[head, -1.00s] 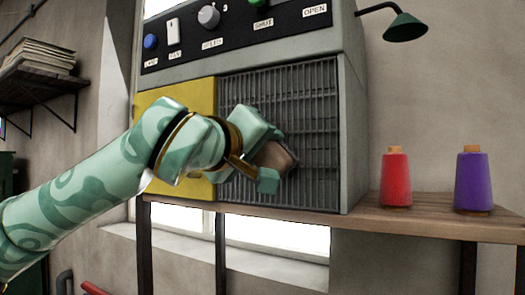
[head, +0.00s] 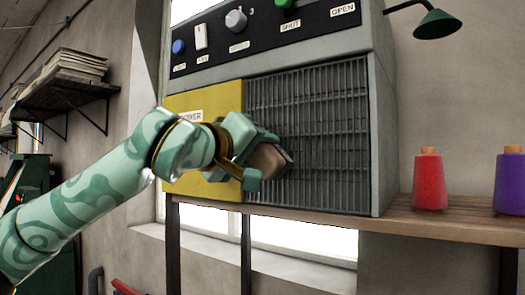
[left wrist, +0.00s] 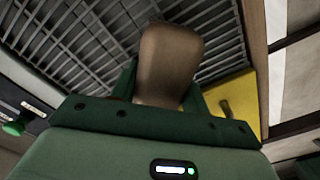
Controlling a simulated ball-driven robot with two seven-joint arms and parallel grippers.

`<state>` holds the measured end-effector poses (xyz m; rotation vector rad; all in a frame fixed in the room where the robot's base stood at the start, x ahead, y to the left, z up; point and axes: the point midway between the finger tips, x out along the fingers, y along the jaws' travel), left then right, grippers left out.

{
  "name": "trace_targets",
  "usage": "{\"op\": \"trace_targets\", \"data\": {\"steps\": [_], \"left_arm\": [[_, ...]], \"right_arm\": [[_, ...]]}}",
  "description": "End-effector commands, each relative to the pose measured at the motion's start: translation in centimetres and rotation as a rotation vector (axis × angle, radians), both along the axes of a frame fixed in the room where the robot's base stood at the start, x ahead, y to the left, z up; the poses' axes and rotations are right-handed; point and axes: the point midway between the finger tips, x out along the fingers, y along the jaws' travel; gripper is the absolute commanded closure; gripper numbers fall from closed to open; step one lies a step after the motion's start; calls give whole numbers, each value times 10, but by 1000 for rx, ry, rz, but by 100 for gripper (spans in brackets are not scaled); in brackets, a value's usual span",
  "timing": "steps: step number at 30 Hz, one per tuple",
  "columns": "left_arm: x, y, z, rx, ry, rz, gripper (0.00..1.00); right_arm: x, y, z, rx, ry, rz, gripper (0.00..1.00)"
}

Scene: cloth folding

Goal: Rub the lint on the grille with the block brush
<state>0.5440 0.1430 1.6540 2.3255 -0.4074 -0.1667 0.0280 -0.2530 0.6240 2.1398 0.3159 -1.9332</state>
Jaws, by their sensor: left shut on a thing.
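The grille (head: 325,130) is a dark grid of bars on the front of a grey machine, right of a yellow panel marked POWER (head: 190,101). My left gripper (head: 262,158) is shut on the brown block brush (head: 270,160) and holds it at the lower left part of the grille. In the left wrist view the brush (left wrist: 167,62) stands out between the fingers with the grille (left wrist: 75,45) behind it. I cannot tell whether the bristles touch the bars. I cannot make out lint on the grille. My right gripper is not in view.
The machine stands on a wooden shelf (head: 450,226). A red thread cone (head: 430,182) and a purple one (head: 509,182) stand right of it. A green lamp (head: 437,23) juts out at upper right. Knobs and switches (head: 236,20) line the panel above the grille.

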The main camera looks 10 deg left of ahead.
Motion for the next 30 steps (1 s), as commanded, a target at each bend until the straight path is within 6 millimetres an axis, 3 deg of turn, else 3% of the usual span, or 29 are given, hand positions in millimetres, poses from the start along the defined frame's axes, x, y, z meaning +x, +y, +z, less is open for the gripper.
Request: {"op": "trace_targets", "data": {"steps": [10,30], "left_arm": [[-12,-29,-1,2,-1,-4,73],[-25,-69,-1,0,0,-1,73]], "right_arm": [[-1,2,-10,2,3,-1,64],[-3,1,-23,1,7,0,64]]}}
